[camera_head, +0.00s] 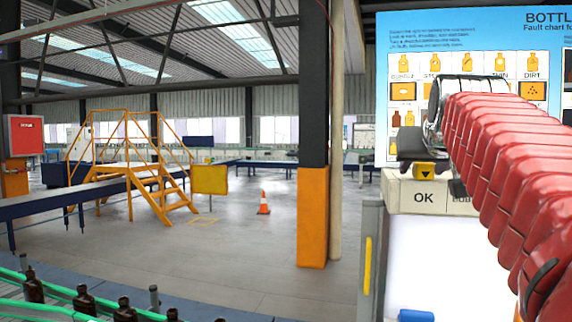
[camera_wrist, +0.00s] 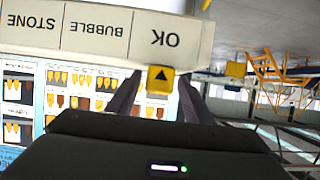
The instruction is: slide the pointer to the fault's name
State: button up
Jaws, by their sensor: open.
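The yellow pointer (camera_head: 425,171) with a black triangle sits at the OK label (camera_head: 423,197) on a cream label strip (camera_head: 400,184). The wrist view, which is upside down, shows the pointer (camera_wrist: 160,78) between my two dark fingers, with OK (camera_wrist: 165,39), BUBBLE (camera_wrist: 105,32) and STONE (camera_wrist: 25,25) in a row. My gripper (camera_wrist: 158,82) is open around the pointer; I cannot tell whether either finger touches it. In the head view my gripper (camera_head: 418,150) is at the strip's OK end, and my red arm hides most of the other labels.
A blue fault chart (camera_head: 480,32) with bottle pictures stands above the strip. Below is a bright white panel (camera_head: 430,262) with a blue object (camera_head: 415,316) at its foot. Amber bottles (camera_head: 84,300) stand on a green-railed conveyor at lower left. An orange-based column (camera_head: 312,215) stands left of the station.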

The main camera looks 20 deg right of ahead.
jog(key=shift+w+d+f, duration=0.1)
jog(key=shift+w, duration=0.2)
jog(key=shift+s, duration=0.1)
jog(key=shift+c, duration=0.4)
jog(key=shift+c, duration=0.7)
grip_shut()
